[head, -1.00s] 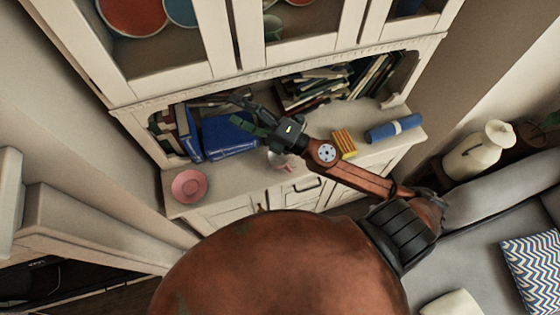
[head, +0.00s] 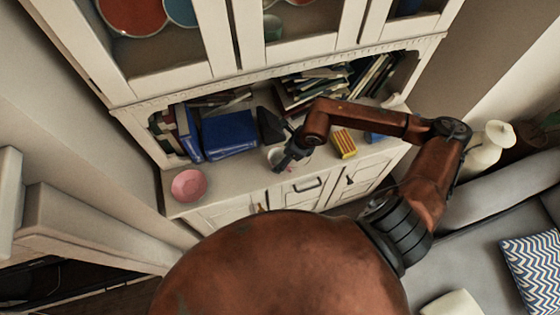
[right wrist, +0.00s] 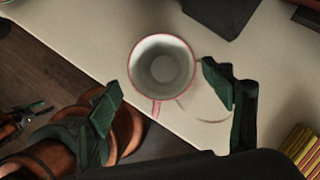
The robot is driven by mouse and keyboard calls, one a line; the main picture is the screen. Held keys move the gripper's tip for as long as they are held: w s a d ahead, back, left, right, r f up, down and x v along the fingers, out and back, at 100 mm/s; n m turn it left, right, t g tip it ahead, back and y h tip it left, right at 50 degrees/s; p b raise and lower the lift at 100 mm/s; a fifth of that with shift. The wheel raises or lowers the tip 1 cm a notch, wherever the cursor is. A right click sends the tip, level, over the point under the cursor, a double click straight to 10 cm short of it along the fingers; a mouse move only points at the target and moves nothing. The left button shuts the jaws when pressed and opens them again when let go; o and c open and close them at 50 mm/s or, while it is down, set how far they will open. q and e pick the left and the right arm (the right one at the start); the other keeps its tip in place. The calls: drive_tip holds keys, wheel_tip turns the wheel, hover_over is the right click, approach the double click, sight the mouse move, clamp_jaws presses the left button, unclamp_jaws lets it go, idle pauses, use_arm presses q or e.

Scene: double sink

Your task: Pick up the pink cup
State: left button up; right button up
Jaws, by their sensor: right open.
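The cup (right wrist: 161,68) is pale inside with a pink rim, and its pink handle points to the bottom of the right wrist view. It stands upright on the cabinet counter. My right gripper (right wrist: 165,100) is open above the counter, with one dark green finger on each side below the cup. The cup is not held. In the head view my right gripper (head: 283,163) is in front of the cup (head: 272,155) and hides much of it.
A pink bowl (head: 188,185) is on the counter at left. Blue books (head: 229,135) and a dark object (head: 270,124) stand behind the cup. A yellow-and-red striped box (head: 343,143) is to its right, with a partly hidden blue roll (head: 374,137). The counter's front edge is close.

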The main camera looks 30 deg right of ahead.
sight(277, 162)
drive_tip(key=x, duration=0.4)
drive_tip(key=shift+d+f, duration=0.25)
drive_tip(key=shift+f, duration=0.1)
drive_tip(key=shift+c, duration=0.7)
drive_tip(key=c, duration=1.2)
